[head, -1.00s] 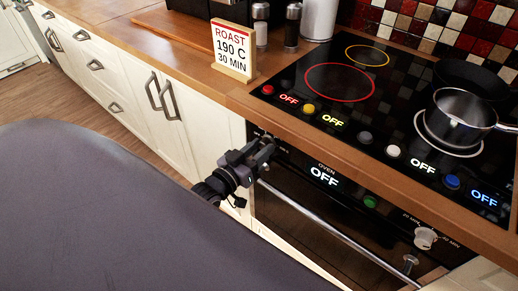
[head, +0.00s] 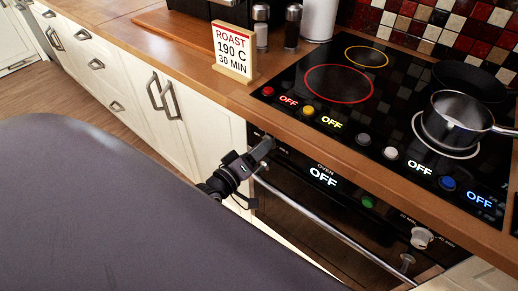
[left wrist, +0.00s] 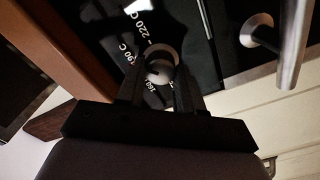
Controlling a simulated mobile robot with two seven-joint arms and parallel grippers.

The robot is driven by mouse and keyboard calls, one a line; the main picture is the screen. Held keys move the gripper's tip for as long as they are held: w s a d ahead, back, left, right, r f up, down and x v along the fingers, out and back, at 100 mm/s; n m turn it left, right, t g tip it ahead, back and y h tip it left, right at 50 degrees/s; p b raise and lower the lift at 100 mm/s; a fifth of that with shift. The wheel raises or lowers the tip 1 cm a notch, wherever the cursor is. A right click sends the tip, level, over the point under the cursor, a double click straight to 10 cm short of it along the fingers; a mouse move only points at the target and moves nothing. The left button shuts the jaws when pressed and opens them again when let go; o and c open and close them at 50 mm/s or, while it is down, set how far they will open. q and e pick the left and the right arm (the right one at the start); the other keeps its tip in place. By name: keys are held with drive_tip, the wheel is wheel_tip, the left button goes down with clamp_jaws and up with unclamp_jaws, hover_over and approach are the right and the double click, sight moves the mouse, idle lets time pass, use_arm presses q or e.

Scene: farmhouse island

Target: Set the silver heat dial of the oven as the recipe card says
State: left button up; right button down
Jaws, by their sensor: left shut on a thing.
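The recipe card (head: 233,48) stands on the counter and reads ROAST, 190 C, 30 MIN. The black oven front (head: 320,215) is below the cooktop, and its display (head: 323,176) reads OFF. My left gripper (head: 263,150) is at the upper left of the oven panel and covers the heat dial in the head view. In the left wrist view, the round silver heat dial (left wrist: 161,62) sits between the fingers of my left gripper (left wrist: 160,78), which are shut on it. Printed marks for 190 C and 220 C show around it; I cannot tell the dial's setting. My right gripper is out of view.
A pale dial (head: 421,238) with minute marks and a green button (head: 368,201) are farther right on the panel. The oven's bar handle (head: 330,226) runs below my left gripper. A pot (head: 456,117) stands on the cooktop.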

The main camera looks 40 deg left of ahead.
use_arm(q)
drive_tip(key=shift+n, duration=1.5)
drive_tip(key=o, duration=1)
drive_tip(key=shift+s+a, duration=0.15)
drive_tip(key=shift+s, duration=1.65)
drive_tip(key=shift+s+a, duration=0.15)
drive_tip(key=shift+s, duration=1.6)
